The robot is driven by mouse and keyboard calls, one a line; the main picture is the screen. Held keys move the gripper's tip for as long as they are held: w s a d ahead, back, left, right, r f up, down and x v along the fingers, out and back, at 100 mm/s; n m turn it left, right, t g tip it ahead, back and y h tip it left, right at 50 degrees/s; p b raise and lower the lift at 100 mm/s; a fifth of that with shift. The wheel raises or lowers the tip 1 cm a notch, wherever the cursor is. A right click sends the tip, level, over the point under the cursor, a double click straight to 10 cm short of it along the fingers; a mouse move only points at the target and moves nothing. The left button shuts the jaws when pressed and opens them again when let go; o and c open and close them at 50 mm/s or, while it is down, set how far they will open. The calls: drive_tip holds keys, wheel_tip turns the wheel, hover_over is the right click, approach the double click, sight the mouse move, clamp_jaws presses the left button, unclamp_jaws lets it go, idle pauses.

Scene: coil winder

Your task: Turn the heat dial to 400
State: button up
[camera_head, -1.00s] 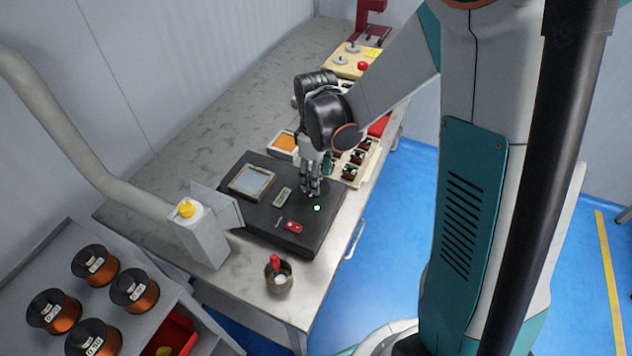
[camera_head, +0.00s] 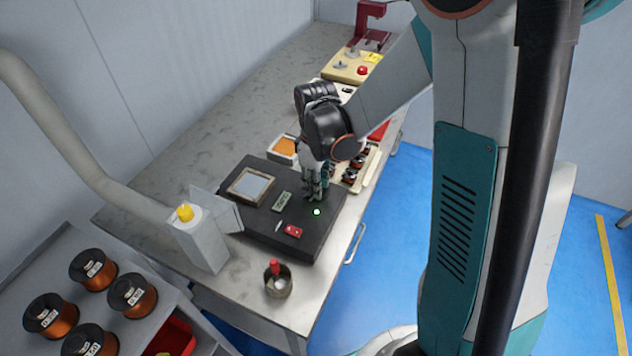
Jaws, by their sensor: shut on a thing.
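A black control box (camera_head: 265,232) lies on the metal bench. On its top are a framed grey square plate (camera_head: 251,186), a small greenish display (camera_head: 282,201), a red switch (camera_head: 293,231) and a lit green lamp (camera_head: 317,212). The display's digits are too small to read. My gripper (camera_head: 315,196) points down at the right part of the box, just behind the green lamp. It is shut on the heat dial, which the fingers hide. The dial's pointer and scale cannot be seen.
A grey fume duct with a box-shaped end (camera_head: 203,245) and a yellow knob (camera_head: 185,212) stands left of the control box. A cup with a red-handled tool (camera_head: 278,280) stands in front. Copper wire spools (camera_head: 132,295) sit lower left. The bench behind left is clear.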

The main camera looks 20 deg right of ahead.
drive_tip(key=m, duration=0.4)
drive_tip(key=shift+m, duration=2.2)
drive_tip(key=o, duration=1.1)
wheel_tip(320, 180, up, 12)
drive_tip(key=shift+r, duration=0.1)
